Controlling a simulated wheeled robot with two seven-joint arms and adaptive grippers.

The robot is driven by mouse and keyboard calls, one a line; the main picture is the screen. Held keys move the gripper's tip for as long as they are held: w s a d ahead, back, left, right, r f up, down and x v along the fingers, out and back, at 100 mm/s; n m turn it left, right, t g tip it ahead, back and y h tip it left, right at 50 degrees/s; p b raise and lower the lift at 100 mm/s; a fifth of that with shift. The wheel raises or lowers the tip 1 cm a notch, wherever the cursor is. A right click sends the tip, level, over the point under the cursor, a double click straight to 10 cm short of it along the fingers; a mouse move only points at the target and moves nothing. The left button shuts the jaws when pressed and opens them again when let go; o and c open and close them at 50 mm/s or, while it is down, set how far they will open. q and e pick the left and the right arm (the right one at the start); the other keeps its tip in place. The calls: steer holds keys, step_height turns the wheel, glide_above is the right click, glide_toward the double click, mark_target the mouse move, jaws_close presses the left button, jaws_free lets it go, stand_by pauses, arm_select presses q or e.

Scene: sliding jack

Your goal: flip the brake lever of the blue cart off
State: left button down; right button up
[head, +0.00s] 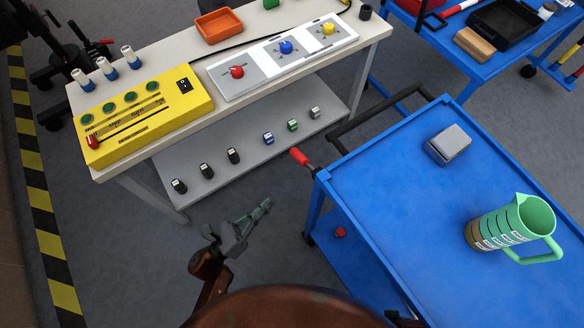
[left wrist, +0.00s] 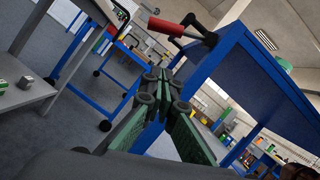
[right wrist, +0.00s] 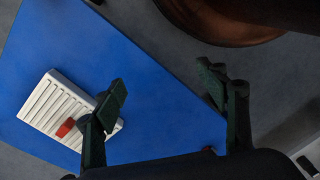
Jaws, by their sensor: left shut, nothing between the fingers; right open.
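The blue cart (head: 400,190) stands at the right of the head view. Its brake lever, with a red grip (head: 299,156) on a dark stem, sticks out at the cart's left corner. The red grip also shows at the top of the left wrist view (left wrist: 165,27), beyond the fingers and above them in the picture. My left gripper (head: 266,204) is shut and empty, left of the cart and apart from the lever, nearer to me. My right gripper (right wrist: 160,84) is open and empty over a blue surface; it is not recognisable in the head view.
A green jug (head: 510,225) and a grey block (head: 448,145) stand on the cart top. A workbench with a yellow panel (head: 150,115) is at the left. A white slatted item (right wrist: 65,105) with a red piece lies below my right gripper. Floor between bench and cart is clear.

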mark_target(306, 163)
arm_select(q)
steer(key=a+r+p+x, duration=0.1)
steer(key=r+p+x, duration=0.1)
steer(key=x, duration=1)
steer(key=shift+w+r+p, duration=0.3)
steer(key=shift+w+p, duration=0.1)
steer(key=shift+p, duration=0.35)
arm_select(e)
step_height(306, 163, down, 8)
steer(key=s+d, duration=0.2)
steer(key=shift+h, duration=0.3)
arm_select(q)
steer(key=shift+a, duration=0.1)
